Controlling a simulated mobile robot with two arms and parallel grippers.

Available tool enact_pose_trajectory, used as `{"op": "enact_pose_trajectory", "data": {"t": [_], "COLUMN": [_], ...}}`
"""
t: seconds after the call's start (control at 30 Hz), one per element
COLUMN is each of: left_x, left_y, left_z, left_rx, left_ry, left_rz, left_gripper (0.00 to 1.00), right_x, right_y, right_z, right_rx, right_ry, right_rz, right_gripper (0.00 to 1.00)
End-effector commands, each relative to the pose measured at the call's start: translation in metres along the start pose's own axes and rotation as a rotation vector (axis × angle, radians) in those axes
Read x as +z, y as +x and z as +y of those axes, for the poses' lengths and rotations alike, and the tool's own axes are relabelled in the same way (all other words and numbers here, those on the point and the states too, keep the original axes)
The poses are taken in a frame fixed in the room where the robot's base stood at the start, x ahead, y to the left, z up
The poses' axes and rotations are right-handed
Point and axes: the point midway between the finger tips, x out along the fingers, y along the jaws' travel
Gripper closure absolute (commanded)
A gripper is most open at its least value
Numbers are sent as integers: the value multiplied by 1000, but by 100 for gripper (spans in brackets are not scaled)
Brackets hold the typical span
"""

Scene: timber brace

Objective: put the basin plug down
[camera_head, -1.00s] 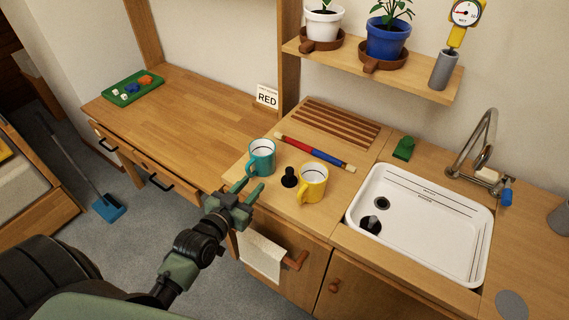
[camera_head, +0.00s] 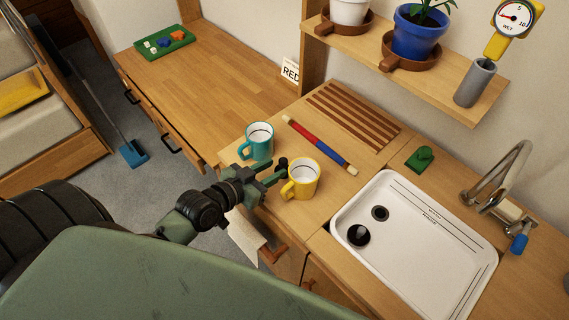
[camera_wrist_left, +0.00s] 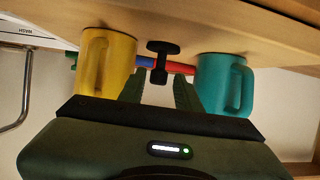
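A small black plug-like piece with a wide base, a stem and a knob (camera_head: 283,162) stands on the counter between a teal mug (camera_head: 259,142) and a yellow mug (camera_head: 302,180). I take it to be the basin plug. My left gripper (camera_head: 275,172) is open and low over the counter's front edge, pointing at this piece. In the left wrist view the black piece (camera_wrist_left: 159,60) shows beyond and between the two spread fingers (camera_wrist_left: 160,88), with a gap on each side. The yellow mug (camera_wrist_left: 104,62) and teal mug (camera_wrist_left: 224,84) flank the fingers closely. My right gripper is not in view.
A white basin (camera_head: 420,250) at the right holds a dark round opening or disc (camera_head: 358,235) and a smaller drain ring (camera_head: 380,213). A red and blue rod (camera_head: 319,144) lies behind the mugs. A green piece (camera_head: 420,159) sits behind the basin. The left worktop is mostly clear.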

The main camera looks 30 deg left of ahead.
Motion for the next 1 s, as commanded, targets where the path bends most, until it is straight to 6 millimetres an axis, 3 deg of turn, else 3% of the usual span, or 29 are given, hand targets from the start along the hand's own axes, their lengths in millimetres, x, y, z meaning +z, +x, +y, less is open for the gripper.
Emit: {"op": "enact_pose_trajectory", "data": {"t": [0.1,0.3,0.63,0.77,1.0], "left_x": [2,7,8,8,8], "left_y": [16,44,52,52,52], "left_z": [0,0,0,0,0], "left_rx": [0,0,0,0,-1], "left_ry": [-4,-3,-1,-1,-1], "left_rz": [1,2,0,0,1], "left_gripper": [67,67,67,100,100], "right_x": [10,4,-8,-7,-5], "right_y": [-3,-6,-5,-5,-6], "right_z": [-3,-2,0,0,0], "right_rx": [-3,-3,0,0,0], "right_ry": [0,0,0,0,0], "right_rz": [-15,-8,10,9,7], "right_gripper": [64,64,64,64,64]}}
